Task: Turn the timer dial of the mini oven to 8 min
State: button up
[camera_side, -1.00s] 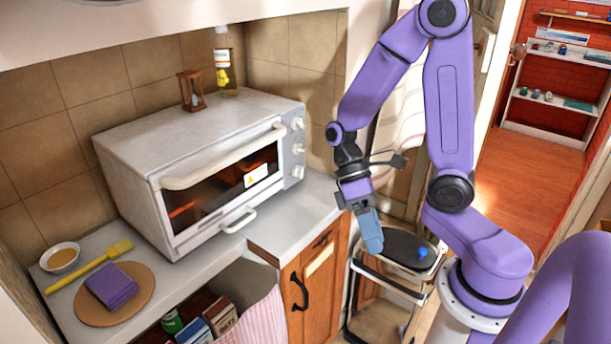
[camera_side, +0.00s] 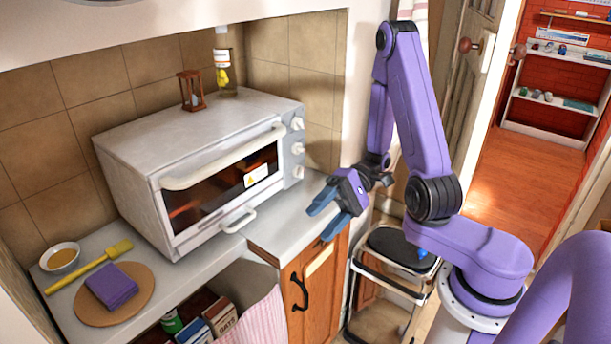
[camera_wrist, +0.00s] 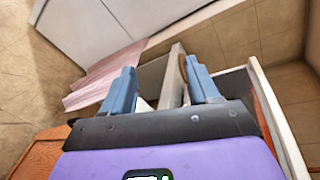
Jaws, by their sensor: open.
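The white mini oven (camera_side: 190,125) stands on the counter in the side view, its door shut and an orange glow behind the glass. Three pale knobs run down the right end of its front: a top knob (camera_side: 297,124), a middle knob (camera_side: 298,148) and a bottom knob (camera_side: 298,171). Which one is the timer dial, and its marks, are too small to tell. My gripper (camera_side: 318,224) is open and empty, to the right of and below the knobs, apart from them, near the counter's right end. Its two blue fingers also show spread in the wrist view (camera_wrist: 160,68).
An hourglass (camera_side: 191,90) and a bottle (camera_side: 223,65) stand on and behind the oven top. A yellow brush (camera_side: 90,267), a bowl (camera_side: 60,259) and a round board (camera_side: 138,300) lie at left. A black-topped step stool (camera_side: 400,245) stands below my arm.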

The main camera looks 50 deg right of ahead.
jog(key=w+d+m+t, duration=0.3)
jog(key=d+m+t, duration=0.15)
jog(key=t, duration=0.35)
jog(key=m+t+h, duration=0.9)
jog(key=m+h, duration=0.3)
jog(key=h, duration=0.3)
send_near(302, 173)
jog(key=shift+n, duration=0.25)
jog(key=w, duration=0.9)
jog(key=shift+a+f, duration=0.1)
jog(key=shift+f, duration=0.05)
jog(key=c, duration=1)
